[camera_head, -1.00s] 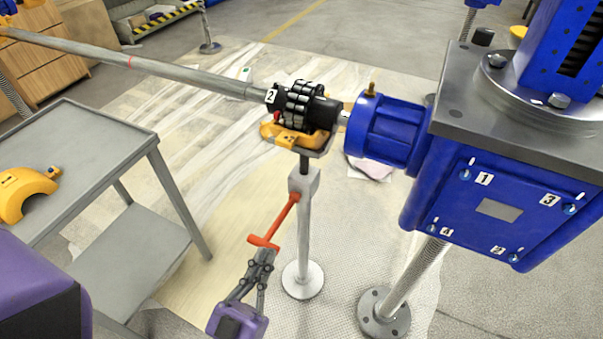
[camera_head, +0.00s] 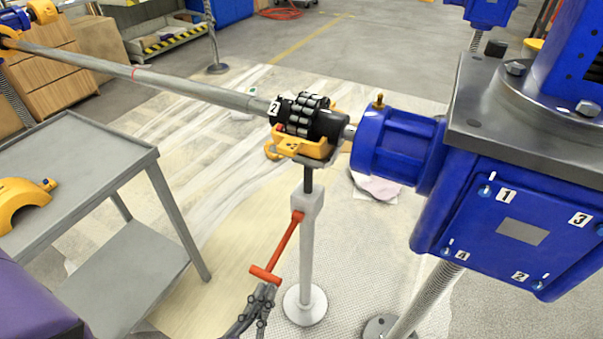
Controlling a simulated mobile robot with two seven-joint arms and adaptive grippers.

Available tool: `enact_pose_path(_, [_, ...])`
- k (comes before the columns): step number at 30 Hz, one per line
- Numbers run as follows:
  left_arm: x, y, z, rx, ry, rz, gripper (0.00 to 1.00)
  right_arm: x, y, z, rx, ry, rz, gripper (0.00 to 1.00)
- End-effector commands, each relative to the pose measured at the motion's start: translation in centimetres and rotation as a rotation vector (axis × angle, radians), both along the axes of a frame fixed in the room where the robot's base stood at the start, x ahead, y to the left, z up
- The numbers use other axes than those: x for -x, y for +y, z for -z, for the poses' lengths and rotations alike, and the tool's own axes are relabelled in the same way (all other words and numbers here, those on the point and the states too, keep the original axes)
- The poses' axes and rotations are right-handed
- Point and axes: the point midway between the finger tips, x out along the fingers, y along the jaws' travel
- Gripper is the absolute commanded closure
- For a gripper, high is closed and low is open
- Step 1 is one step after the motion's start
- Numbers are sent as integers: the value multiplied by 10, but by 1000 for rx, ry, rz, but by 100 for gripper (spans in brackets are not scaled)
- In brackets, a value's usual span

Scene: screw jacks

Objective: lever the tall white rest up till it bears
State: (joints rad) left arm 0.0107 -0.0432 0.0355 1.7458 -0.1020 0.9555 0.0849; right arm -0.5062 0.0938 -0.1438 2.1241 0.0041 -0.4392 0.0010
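The tall white rest (camera_head: 307,250) stands upright on a round white foot. Its dark rod (camera_head: 308,180) rises to a small grey plate under a yellow half-shell (camera_head: 303,147) below the black chain coupling (camera_head: 310,117). I cannot tell whether the plate presses against what is above it. A red lever (camera_head: 284,246) slants down and left from the rest's collar to a crossbar. My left gripper (camera_head: 265,288) comes up from the bottom edge, its fingers drawn together at the crossbar and seemingly shut on it. My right gripper is out of view.
A grey trolley (camera_head: 85,165) stands at left with a yellow cover (camera_head: 22,205) on it. A long grey shaft (camera_head: 185,84) runs to the coupling. A blue gearbox (camera_head: 510,225) on a screw jack (camera_head: 425,300) stands close on the right.

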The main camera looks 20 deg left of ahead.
Motion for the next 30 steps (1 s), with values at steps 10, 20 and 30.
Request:
enact_pose_path(10, [1,0,-27,-1,1,0,100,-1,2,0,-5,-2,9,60])
enact_pose_path(20, [1,0,-86,-1,2,0,100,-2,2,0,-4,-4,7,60])
enact_pose_path(30, [0,0,-100,0,1,0,100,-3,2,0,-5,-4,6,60])
